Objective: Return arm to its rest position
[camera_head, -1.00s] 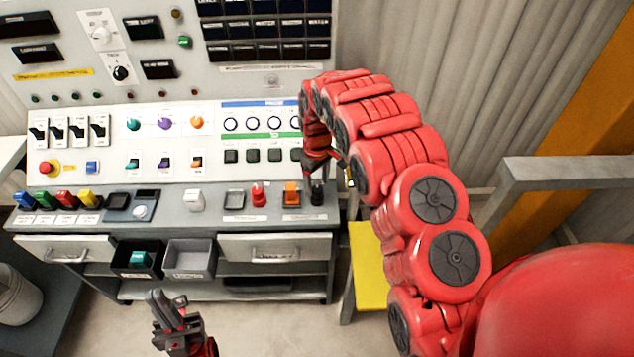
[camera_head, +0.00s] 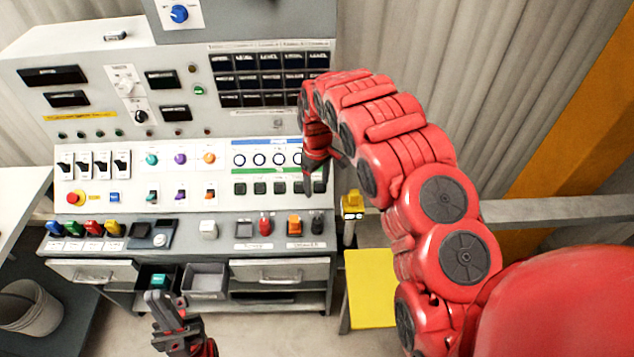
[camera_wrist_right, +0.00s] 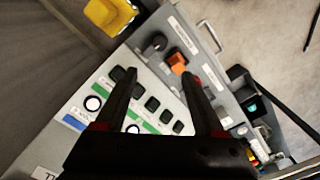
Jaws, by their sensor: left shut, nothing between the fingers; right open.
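My right arm, red with dark round joint caps, arches across the head view, and its gripper (camera_head: 308,178) hangs in front of the right part of the control panel (camera_head: 226,172). In the right wrist view the right gripper (camera_wrist_right: 160,85) has its two dark fingers apart with nothing between them. The panel's black buttons and an orange switch (camera_wrist_right: 177,62) show beyond the fingers; I cannot tell the distance to them. My left gripper (camera_head: 160,301) is at the bottom of the head view, shut and empty, in front of the open drawers.
The console ledge holds coloured switches, a red one (camera_head: 265,224) and an orange one (camera_head: 294,225) near the right end. Open bins (camera_head: 206,281) sit below. A yellow object (camera_head: 352,203) and a yellow panel (camera_head: 370,288) stand right of the console. A bucket (camera_head: 30,306) is at left.

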